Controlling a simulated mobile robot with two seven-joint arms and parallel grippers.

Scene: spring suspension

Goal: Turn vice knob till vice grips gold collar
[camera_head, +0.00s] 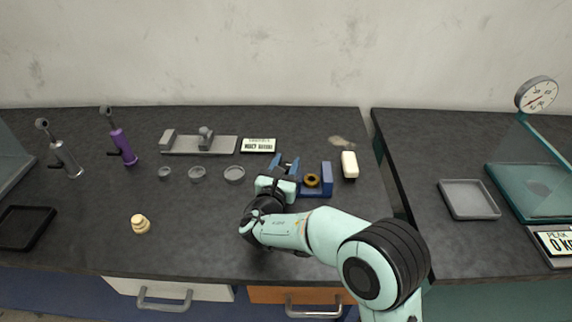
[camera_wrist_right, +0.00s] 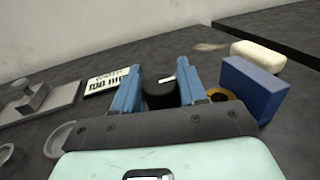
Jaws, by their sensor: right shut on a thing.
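The blue vice (camera_head: 326,174) stands on the dark bench, and its far jaw shows as a blue block in the right wrist view (camera_wrist_right: 254,88). The gold collar (camera_head: 312,180) sits in the vice beside this block; in the right wrist view the collar (camera_wrist_right: 222,95) is partly hidden behind my finger. I cannot tell whether both jaws touch it. My right gripper (camera_head: 286,163) is at the vice's left end. Its blue fingers are shut on the black vice knob (camera_wrist_right: 160,95), which has a white mark pointing up and right. My left gripper is not in view.
A cream block (camera_head: 349,165) lies right of the vice. Left are a sign (camera_head: 258,145), a grey stand (camera_head: 200,145), several shallow rings (camera_head: 234,174), a purple shock body (camera_head: 123,146) and a beige stacked piece (camera_head: 140,224). A gap divides the benches at right.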

